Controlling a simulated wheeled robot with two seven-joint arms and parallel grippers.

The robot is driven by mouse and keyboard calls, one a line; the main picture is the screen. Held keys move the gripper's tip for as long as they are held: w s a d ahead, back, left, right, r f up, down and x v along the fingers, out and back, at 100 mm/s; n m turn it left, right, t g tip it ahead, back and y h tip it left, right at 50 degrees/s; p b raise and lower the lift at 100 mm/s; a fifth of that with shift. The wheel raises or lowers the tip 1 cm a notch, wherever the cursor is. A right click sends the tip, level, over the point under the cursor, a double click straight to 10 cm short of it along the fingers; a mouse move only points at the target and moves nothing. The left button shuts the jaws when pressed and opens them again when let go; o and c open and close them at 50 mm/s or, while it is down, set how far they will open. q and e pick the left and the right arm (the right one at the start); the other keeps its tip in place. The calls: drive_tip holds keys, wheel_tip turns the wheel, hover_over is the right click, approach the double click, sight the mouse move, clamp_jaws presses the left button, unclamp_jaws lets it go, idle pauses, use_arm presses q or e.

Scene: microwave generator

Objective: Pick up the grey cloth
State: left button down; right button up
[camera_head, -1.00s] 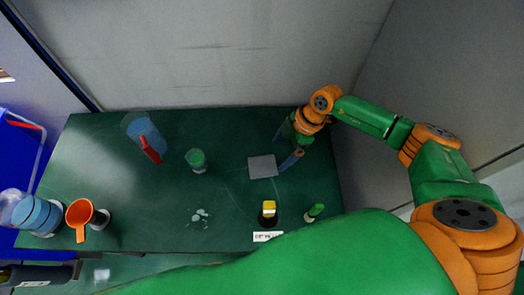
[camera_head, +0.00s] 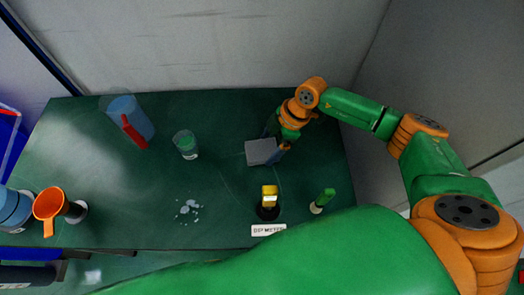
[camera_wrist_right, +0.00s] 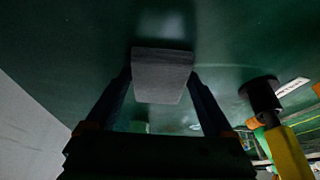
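The grey cloth (camera_head: 261,150) is on the green table, right of centre and towards the back. It now looks bent, with a darker side face showing. My right gripper (camera_head: 272,143) reaches in from the back right, with a finger on either side of the cloth. In the right wrist view the cloth (camera_wrist_right: 162,75) fills the gap between the two fingertips (camera_wrist_right: 160,76), which appear to touch its side edges. Whether it is clear of the table is hard to tell. My left gripper is not in view.
A glass (camera_head: 186,145) and a blue pitcher with a red handle (camera_head: 128,120) stand left of the cloth. A yellow-topped item (camera_head: 269,195) and a green bottle (camera_head: 323,200) stand nearer the front. Grey walls close off the back and right.

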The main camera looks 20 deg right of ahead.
sight(261, 158)
drive_tip(key=c, duration=0.5)
drive_tip(key=shift+r, duration=0.15)
drive_tip(key=shift+c, duration=0.2)
wheel_tip(261, 158, up, 3)
drive_tip(key=shift+w+f, duration=0.1)
drive_tip(key=shift+f, duration=0.1)
drive_tip(key=a+r, duration=0.1)
drive_tip(key=s+a+r, duration=0.1)
drive_tip(key=r, duration=0.1)
drive_tip(key=s+a+r, duration=0.1)
drive_tip(key=shift+s+r, duration=0.2)
drive_tip(key=shift+r, duration=0.1)
drive_tip(key=s+a+r+p, duration=0.4)
drive_tip(key=s+a+r, duration=0.1)
drive_tip(key=a, duration=0.3)
drive_tip(key=shift+s+r, duration=0.35)
drive_tip(key=shift+s, duration=0.4)
drive_tip(key=shift+f, duration=0.1)
